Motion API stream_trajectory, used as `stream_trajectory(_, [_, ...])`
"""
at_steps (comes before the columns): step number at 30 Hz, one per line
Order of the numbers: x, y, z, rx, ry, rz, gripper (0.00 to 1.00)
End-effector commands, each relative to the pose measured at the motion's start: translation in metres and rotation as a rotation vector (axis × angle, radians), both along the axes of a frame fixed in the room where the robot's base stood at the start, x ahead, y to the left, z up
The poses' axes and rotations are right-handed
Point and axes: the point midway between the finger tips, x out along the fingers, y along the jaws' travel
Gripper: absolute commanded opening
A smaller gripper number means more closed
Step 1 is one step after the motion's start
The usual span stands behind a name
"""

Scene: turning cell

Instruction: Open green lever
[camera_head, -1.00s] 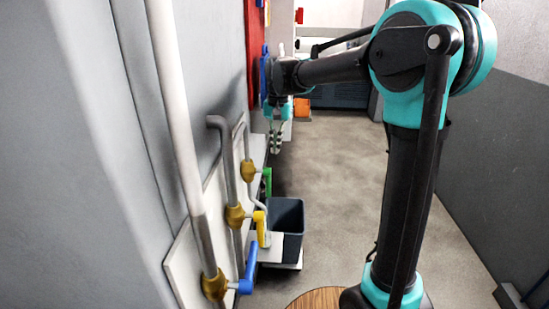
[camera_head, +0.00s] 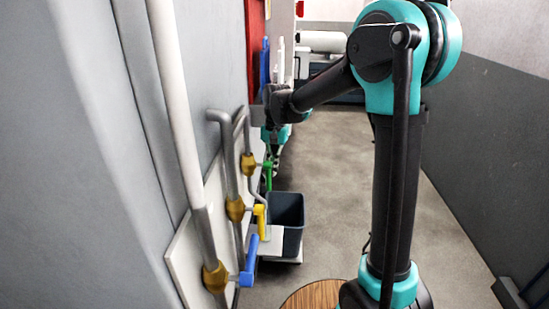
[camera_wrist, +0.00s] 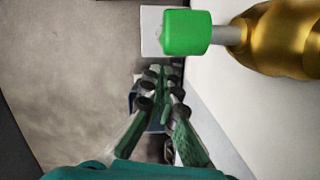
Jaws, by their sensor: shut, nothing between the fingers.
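The green lever (camera_head: 268,172) is on the farthest of the brass valves on the left wall panel, and its handle hangs down in the head view. In the wrist view the green lever (camera_wrist: 187,33) is large, joined by a grey stem to the brass valve body (camera_wrist: 280,38). My gripper (camera_head: 272,155) is just above and behind the lever in the head view, partly hidden by my wrist. In the wrist view my gripper (camera_wrist: 160,80) has its fingers shut with nothing between them. The fingertips are beside the lever; I cannot tell whether they touch it.
A yellow lever (camera_head: 260,220) and a blue lever (camera_head: 249,262) are on nearer valves. Grey pipes (camera_head: 229,150) run along the white panel (camera_head: 190,265). A dark bin (camera_head: 288,222) stands below. The floor (camera_head: 330,170) to the right is clear.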

Motion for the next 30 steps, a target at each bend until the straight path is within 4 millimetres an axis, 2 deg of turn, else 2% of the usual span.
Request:
stream_trajectory(6, [-0.016, 0.004, -0.002, 0.000, 0.000, 0.000, 0.00])
stream_trajectory(17, [-0.018, 0.004, -0.002, 0.000, -0.001, -0.001, 0.00])
stream_trajectory(23, [-0.032, 0.007, -0.005, 0.000, 0.000, 0.001, 0.00])
stream_trajectory(30, [-0.033, 0.007, -0.005, 0.001, 0.003, 0.002, 0.00])
